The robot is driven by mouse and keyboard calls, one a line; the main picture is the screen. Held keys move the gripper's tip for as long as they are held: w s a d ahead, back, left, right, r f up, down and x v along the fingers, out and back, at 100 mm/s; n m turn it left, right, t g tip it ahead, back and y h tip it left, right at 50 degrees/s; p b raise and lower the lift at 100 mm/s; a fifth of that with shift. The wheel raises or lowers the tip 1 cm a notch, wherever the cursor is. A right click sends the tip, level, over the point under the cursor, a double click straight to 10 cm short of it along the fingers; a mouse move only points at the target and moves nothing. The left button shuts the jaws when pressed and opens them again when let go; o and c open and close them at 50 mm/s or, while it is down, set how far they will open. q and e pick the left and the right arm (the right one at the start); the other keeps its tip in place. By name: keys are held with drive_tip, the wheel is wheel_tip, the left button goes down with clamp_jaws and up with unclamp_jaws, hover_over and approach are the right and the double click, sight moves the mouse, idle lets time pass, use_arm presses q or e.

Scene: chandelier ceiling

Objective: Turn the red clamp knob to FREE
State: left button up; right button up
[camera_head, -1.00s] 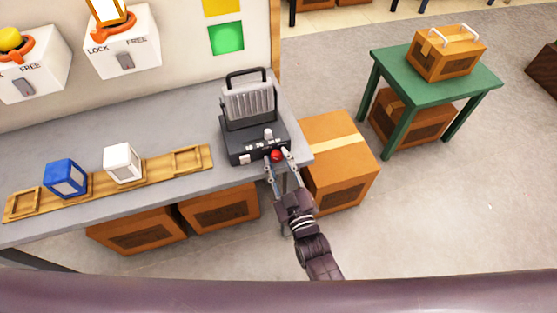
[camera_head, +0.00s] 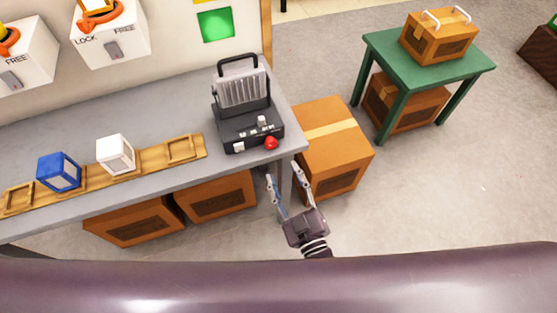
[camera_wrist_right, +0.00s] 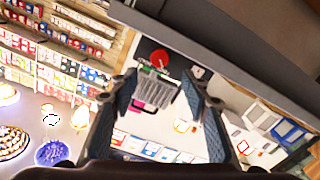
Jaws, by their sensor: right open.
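The red knob (camera_head: 271,143) sits on the front right corner of a black device (camera_head: 248,122) with a ribbed grey panel and a handle. Its setting cannot be read. My right gripper (camera_head: 283,172) is open and empty, in front of the knob and apart from it, past the bench's front edge. In the right wrist view, the red knob (camera_wrist_right: 160,58) shows beyond the gap between the open fingers (camera_wrist_right: 160,78). My left gripper is not in view.
A blue block (camera_head: 59,172) and a white block (camera_head: 115,154) stand on a wooden rail (camera_head: 145,165) on the grey bench (camera_head: 60,125). A cardboard box (camera_head: 335,150) stands on the floor right of the bench. A green table (camera_head: 420,62) stands farther right.

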drive_tip(key=shift+v, duration=1.15)
drive_tip(key=s+d+f+m+g+h, duration=0.1)
drive_tip(key=s+d+f+g, duration=0.25)
drive_tip(key=f, duration=0.65)
drive_tip(key=s+d+f+m+g+h, duration=0.1)
drive_tip(key=s+d+f+g, duration=0.3)
drive_tip(key=f, duration=0.7)
drive_tip(key=s+f+m+g+h, duration=0.15)
drive_tip(key=s+f, duration=0.35)
drive_tip(key=f, duration=0.5)
drive_tip(key=s+d+f+g, duration=0.2)
drive_tip(key=s+d+f, duration=0.2)
drive_tip(key=s, duration=0.2)
drive_tip(key=s+d+f+m+g+h, duration=0.1)
drive_tip(key=s+d+f+g, duration=0.1)
drive_tip(key=s+d+f, duration=0.2)
drive_tip(key=s+d+f+m+g+h, duration=0.1)
drive_tip(key=s+d+f+g, duration=0.2)
drive_tip(key=s, duration=0.7)
drive_tip(key=shift+d+f, duration=0.7)
drive_tip(key=shift+d, duration=0.05)
